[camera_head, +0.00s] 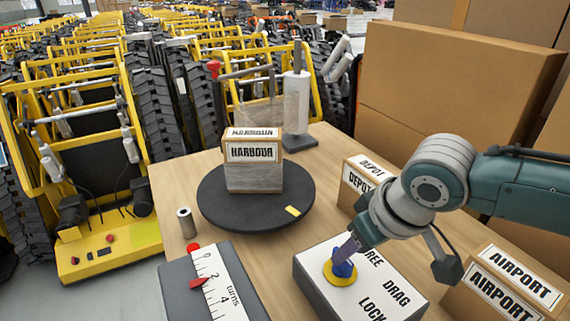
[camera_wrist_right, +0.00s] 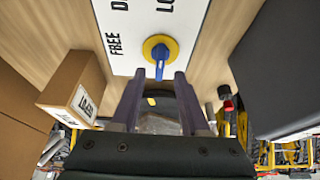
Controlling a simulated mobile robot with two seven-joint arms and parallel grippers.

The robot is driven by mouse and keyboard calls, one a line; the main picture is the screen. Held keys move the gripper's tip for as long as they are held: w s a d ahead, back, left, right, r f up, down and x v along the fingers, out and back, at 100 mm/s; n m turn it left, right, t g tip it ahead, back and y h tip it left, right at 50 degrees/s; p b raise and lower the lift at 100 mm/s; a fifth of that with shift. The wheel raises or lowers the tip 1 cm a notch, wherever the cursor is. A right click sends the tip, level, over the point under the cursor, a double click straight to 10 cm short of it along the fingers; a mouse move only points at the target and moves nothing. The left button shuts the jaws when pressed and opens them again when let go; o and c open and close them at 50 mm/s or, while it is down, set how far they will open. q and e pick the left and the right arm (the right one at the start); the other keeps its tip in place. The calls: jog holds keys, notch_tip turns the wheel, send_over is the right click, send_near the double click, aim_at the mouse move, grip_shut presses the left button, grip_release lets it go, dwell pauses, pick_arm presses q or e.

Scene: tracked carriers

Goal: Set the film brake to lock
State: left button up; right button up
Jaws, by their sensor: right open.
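The film brake is a white-topped box (camera_head: 368,285) at the front of the table, lettered FREE, DRAG and LOCK. A blue knob (camera_head: 343,268) stands on its yellow disc (camera_head: 338,281). In the right wrist view the blue knob (camera_wrist_right: 160,58) lies just beyond the fingertips, in line with the gap between them. I cannot tell which word it points to. My right gripper (camera_head: 352,246) is open, with its fingers close to the knob; contact is not clear. It also shows in the right wrist view (camera_wrist_right: 158,78). My left gripper is not in view.
A black turntable (camera_head: 220,211) carries a HARBOUR box (camera_head: 254,171) partly wrapped in film. A film roll (camera_head: 297,100) stands behind. A turns scale (camera_head: 222,286) is left of the brake. DEPOT (camera_head: 360,182) and AIRPORT (camera_head: 500,285) boxes stand close around my right arm.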

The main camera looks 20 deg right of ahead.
jog(key=p+v, duration=0.1)
jog(key=v, duration=0.4)
jog(key=shift+s+r, duration=0.1)
jog(key=shift+r, duration=0.3)
